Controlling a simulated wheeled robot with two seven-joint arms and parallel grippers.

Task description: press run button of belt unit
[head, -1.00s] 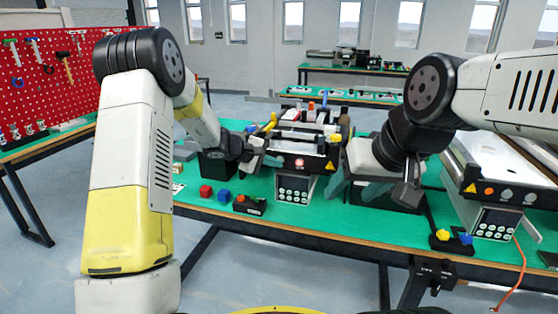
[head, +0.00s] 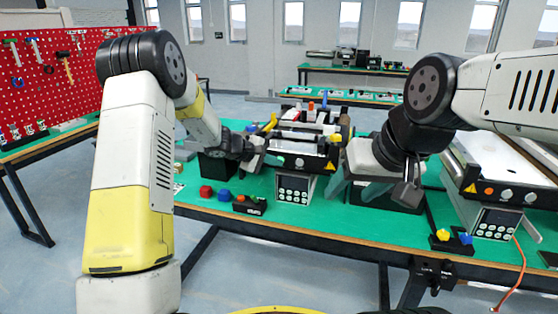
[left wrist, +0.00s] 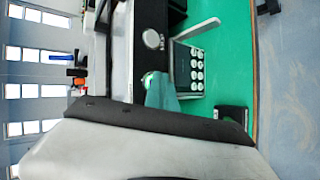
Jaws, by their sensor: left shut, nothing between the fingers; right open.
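The belt unit (head: 318,146) stands on the green table in the middle of the head view, with a dark front panel and a keypad (head: 293,189) below it. My left gripper (head: 274,160) is shut and empty at the left end of that panel. In the left wrist view the shut left fingers (left wrist: 158,90) overlap a round, greenish button (left wrist: 147,77); I cannot tell whether they touch it. A silver round knob (left wrist: 152,39) sits further along the panel. My right gripper (head: 354,190) is open and empty, right of the unit.
A red block (head: 206,191), a blue block (head: 223,195) and a small black button box (head: 249,205) lie left of the keypad. A second belt unit (head: 505,172) stands at the right. A yellow knob (head: 443,235) is near the table's front edge.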

